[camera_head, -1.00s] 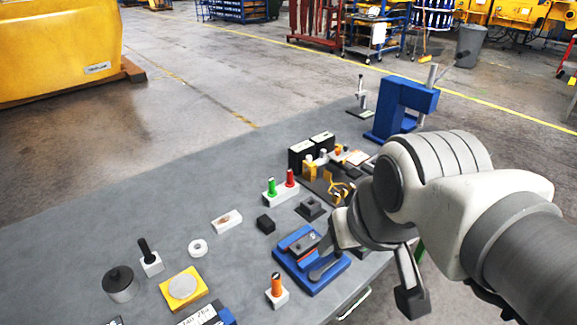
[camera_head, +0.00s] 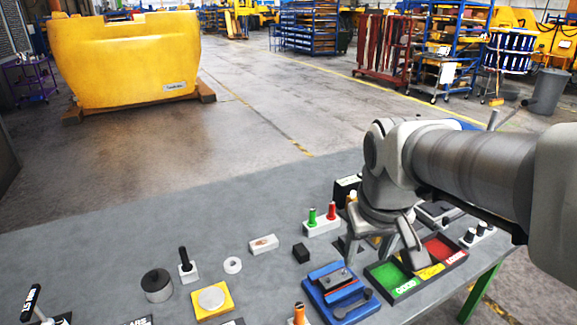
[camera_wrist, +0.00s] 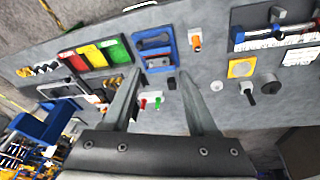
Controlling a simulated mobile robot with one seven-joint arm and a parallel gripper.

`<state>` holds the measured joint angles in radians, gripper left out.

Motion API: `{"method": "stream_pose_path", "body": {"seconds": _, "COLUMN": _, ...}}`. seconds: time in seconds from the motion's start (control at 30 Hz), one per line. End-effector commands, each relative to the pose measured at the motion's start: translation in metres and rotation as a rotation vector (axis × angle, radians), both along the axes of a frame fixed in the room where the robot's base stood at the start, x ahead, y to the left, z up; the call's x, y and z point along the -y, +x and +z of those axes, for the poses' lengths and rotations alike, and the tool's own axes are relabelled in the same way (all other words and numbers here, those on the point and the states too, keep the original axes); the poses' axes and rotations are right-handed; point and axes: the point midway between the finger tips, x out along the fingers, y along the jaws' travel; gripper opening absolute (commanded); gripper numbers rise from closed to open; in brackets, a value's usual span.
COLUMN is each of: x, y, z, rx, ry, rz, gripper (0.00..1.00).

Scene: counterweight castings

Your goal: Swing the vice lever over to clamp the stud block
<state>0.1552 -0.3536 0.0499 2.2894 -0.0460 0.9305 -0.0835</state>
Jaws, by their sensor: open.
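The blue vice (camera_head: 322,302) stands near the front edge of the bench, with the grey stud block (camera_head: 331,281) between its blue parts. Its dark lever (camera_head: 352,302) lies across the near side, with a round end at the right. Whether the jaw touches the block is too small to tell. My gripper (camera_head: 384,262) is open and empty, above and to the right of the vice, apart from the lever. In the wrist view, the vice (camera_wrist: 151,31) lies beyond the spread fingertips (camera_wrist: 160,74).
Right of the vice is a tray with green (camera_head: 394,280), yellow and red (camera_head: 445,249) compartments. A black block (camera_head: 301,253) and a stand with green and red pegs (camera_head: 321,226) are behind. An orange-topped peg (camera_head: 299,315) stands in front.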

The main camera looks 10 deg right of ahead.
Motion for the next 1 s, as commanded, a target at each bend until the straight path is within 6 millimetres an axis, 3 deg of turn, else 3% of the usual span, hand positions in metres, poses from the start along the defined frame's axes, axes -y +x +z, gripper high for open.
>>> {"method": "stream_pose_path", "body": {"seconds": 0.5, "x": 0.071, "y": 0.096, "z": -0.069, "rx": -0.24, "ry": 0.037, "rz": 0.055, "gripper": 0.59}}
{"method": "stream_pose_path", "body": {"seconds": 0.7, "x": 0.086, "y": 0.113, "z": -0.092, "rx": -0.268, "ry": 0.066, "rz": 0.08, "gripper": 0.59}}
{"method": "stream_pose_path", "body": {"seconds": 1.0, "x": 0.088, "y": 0.116, "z": -0.119, "rx": -0.276, "ry": 0.075, "rz": 0.087, "gripper": 0.59}}
